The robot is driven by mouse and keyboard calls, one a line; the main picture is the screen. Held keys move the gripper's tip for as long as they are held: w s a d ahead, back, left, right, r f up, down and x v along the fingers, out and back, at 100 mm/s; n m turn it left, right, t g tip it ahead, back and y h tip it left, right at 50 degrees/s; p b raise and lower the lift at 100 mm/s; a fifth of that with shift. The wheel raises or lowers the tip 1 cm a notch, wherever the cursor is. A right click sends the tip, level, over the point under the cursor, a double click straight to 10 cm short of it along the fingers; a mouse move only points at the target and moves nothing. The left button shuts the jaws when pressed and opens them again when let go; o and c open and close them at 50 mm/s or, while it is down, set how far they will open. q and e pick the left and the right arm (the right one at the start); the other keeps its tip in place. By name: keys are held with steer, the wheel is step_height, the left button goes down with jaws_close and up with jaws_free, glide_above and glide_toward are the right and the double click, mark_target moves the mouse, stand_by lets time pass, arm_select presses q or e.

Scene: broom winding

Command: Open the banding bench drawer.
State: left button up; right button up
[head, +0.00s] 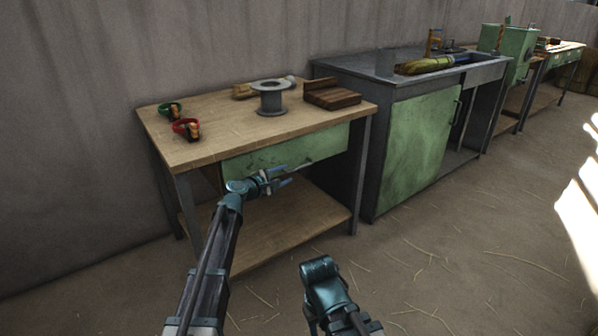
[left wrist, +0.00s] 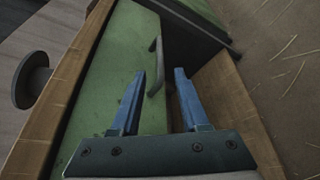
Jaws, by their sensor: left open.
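The banding bench (head: 215,135) has a wooden top, and its green drawer front (head: 270,155) sits under the top's front edge, looking flush with it. The drawer's dark bar handle (left wrist: 155,68) shows on the green front (left wrist: 122,65) in the left wrist view. My left gripper (head: 289,175) is open and empty just in front of the drawer, near the handle. In the left wrist view its two blue fingers (left wrist: 160,75) point at the front, and the handle lies between and just beyond the tips, apart from them as far as I can see.
A grey spool (head: 271,98), a brown wooden block (head: 331,95), and a green and a red roll (head: 186,128) stand on the bench top. A lower shelf (head: 290,220) lies under the drawer. A green-doored cabinet (head: 415,150) stands right. The floor in front is clear except for straw.

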mark_target(297, 169)
arm_select(q)
steer(key=b+x, duration=0.1)
steer(key=x, duration=0.8)
steer(key=shift+w+f+b, duration=0.15)
steer(key=shift+b, duration=0.2)
steer(key=shift+d, duration=0.1)
jaws_close()
stand_by(0.8)
